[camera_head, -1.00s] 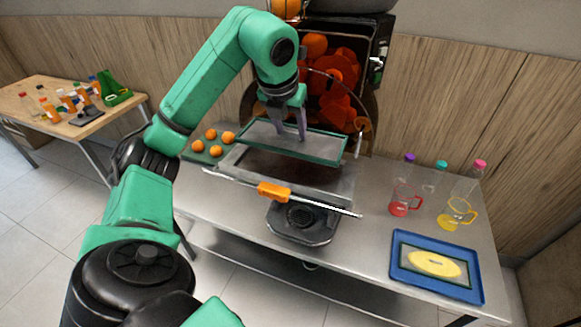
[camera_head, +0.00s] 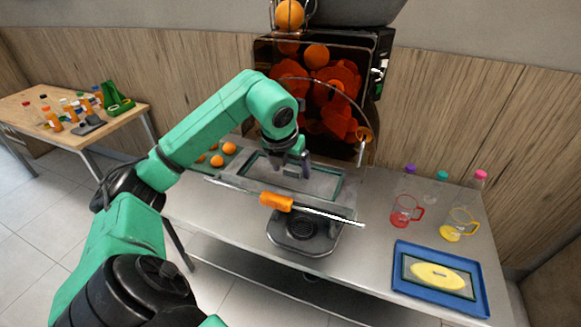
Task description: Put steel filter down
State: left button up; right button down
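The steel filter (camera_head: 262,166) is a flat grey rectangular tray with a dark green edge. It lies about level in or just over the metal tray section (camera_head: 228,176) at the front of the juicer (camera_head: 345,90); whether it touches the bottom is unclear. My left gripper (camera_head: 294,169) comes down from above onto the middle of the filter. Its fingers appear closed on the filter, though the contact point is small and partly hidden by the wrist. My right gripper is not in view.
An orange grip (camera_head: 276,202) on a thin metal bar crosses the tray section's front. Oranges (camera_head: 229,148) lie at left. A red jug (camera_head: 405,211), a yellow jug (camera_head: 459,225) and bottles stand at right. A blue tray (camera_head: 402,276) holds a yellow disc. The counter's middle right is clear.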

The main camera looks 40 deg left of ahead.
pick_arm(q)
jog(key=p+v, duration=0.1)
jog(key=v, duration=1.1)
jog(key=shift+w, duration=0.1)
jog(key=shift+r, duration=0.1)
